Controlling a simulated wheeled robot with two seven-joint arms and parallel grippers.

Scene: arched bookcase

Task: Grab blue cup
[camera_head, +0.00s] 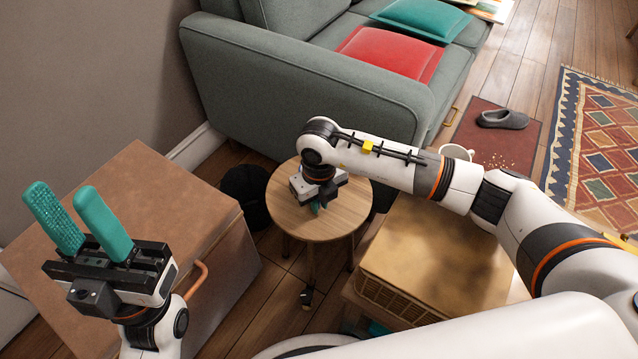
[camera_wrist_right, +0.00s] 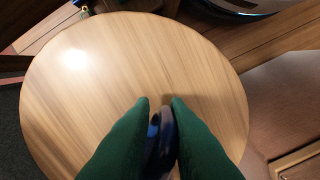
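A dark blue thing (camera_wrist_right: 166,140), which may be the blue cup, shows between the green fingers of my right gripper (camera_wrist_right: 160,101) in the right wrist view. The fingers stand a little apart on both sides of it, and I cannot tell whether they press on it. Its full shape is hidden. In the head view my right gripper (camera_head: 318,207) points down over the small round wooden table (camera_head: 345,215); no cup can be made out there. My left gripper (camera_head: 75,208) is open and empty, its teal fingers pointing up over the brown cabinet.
The brown cabinet (camera_head: 140,190) with an orange handle is at the left. A grey sofa (camera_head: 300,85) stands behind the round table. A low box-like table (camera_head: 440,260) is at the right, under my right arm. A white mug (camera_head: 457,152) shows beyond that arm.

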